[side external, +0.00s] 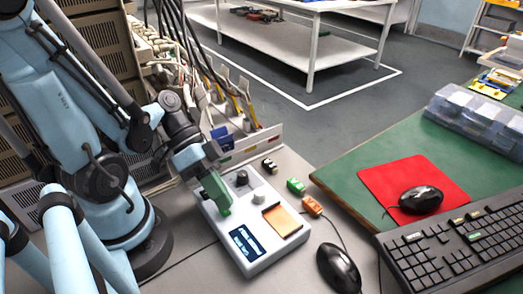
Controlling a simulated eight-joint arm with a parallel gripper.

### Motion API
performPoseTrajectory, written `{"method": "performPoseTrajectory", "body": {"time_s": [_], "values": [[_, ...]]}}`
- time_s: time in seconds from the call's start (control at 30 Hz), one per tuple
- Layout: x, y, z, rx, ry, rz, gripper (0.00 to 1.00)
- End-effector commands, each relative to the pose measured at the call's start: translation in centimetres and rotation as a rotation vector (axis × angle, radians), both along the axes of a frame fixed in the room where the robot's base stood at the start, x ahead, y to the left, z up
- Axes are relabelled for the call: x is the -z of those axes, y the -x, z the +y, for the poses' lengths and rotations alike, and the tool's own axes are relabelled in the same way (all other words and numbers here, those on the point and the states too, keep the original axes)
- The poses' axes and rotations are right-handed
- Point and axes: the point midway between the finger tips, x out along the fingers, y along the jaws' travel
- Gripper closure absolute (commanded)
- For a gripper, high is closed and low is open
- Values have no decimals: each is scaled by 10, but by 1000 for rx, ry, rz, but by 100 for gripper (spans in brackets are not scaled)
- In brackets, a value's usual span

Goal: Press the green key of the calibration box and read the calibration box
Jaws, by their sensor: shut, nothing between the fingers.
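The calibration box (246,213) is a white, flat-topped unit on the grey bench. Its dark display (244,243) near the front shows light characters in two lines, too small to read. A black knob (242,178) and a pale round knob (260,197) stand on its top, and an orange-tan flat piece (282,220) lies at its right. My gripper (224,210) has green fingers, shut and empty, pointing down over the left part of the box top. The tips look at or just above the surface; contact cannot be told. I cannot make out the green key apart from the fingers.
Small green (295,186) and orange (312,206) blocks and a black mouse (338,268) with its cable lie right of the box. A keyboard (460,245), a red mat (375,183) and a second mouse (420,200) are further right. Cables and a rack crowd the left.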

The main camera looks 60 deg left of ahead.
Motion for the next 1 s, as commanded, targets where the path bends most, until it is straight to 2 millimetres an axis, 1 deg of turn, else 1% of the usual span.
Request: {"method": "performPoseTrajectory", "body": {"time_s": [1.0], "values": [[8,0,0,0,-1,0,100]]}}
